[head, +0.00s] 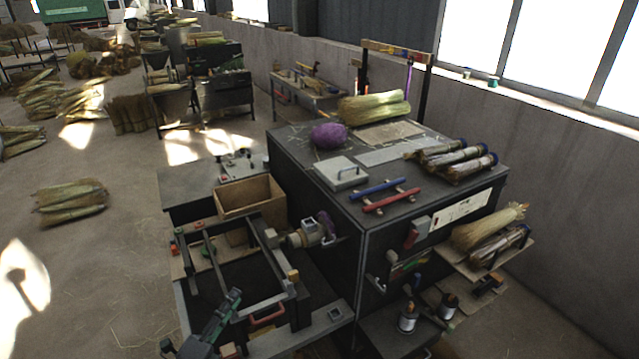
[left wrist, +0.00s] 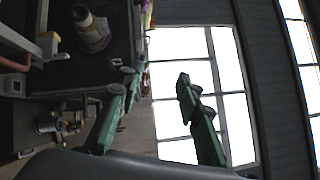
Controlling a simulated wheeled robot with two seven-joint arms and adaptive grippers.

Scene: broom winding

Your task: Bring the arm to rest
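My left gripper (head: 204,327) is at the bottom of the head view, in front of the dark winding machine (head: 335,235). In the left wrist view its two green fingers (left wrist: 156,78) stand wide apart with nothing between them. It is open and empty, and I cannot tell whether it touches the machine's frame. My right gripper is not in view.
A side shelf (head: 480,262) holds more straw. Open floor (head: 110,270) lies to the left.

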